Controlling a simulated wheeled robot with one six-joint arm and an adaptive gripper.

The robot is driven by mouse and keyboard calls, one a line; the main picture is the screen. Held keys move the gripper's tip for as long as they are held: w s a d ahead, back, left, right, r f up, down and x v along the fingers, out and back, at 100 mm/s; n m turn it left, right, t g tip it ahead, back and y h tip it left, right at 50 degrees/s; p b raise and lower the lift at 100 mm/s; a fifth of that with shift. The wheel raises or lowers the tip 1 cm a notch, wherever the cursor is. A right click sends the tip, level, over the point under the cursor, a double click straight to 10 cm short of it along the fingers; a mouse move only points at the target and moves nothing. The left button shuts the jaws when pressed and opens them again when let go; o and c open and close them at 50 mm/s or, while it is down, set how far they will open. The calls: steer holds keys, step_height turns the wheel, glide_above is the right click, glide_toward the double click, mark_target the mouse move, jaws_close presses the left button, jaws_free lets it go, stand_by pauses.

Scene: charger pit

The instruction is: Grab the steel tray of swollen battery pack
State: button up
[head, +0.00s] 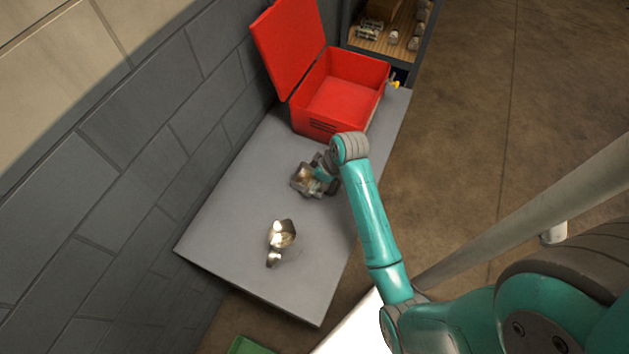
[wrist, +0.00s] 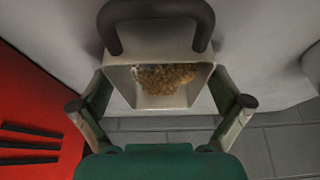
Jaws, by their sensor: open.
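A small pale metal tray (wrist: 188,98) with a dark arched handle (wrist: 158,10) fills the middle of the wrist view. A brown, rough-looking mass lies inside it; I cannot make out a battery pack's shape. In the head view the tray (head: 300,184) sits on the grey table, partly hidden by my gripper (head: 320,172). In the wrist view my gripper (wrist: 160,78) is open, with one finger on each side of the tray. Whether the fingers touch its walls I cannot tell.
An open red metal box (head: 340,88) stands behind the tray on the grey table (head: 235,215). A shiny metal vessel (head: 282,235) lies nearer the front. A block wall (head: 110,150) borders the left. A shelf (head: 385,42) holds small items behind.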

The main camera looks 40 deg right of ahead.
steer(key=shift+w+f, duration=0.1)
steer(key=shift+f, duration=0.15)
steer(key=c, duration=1.1)
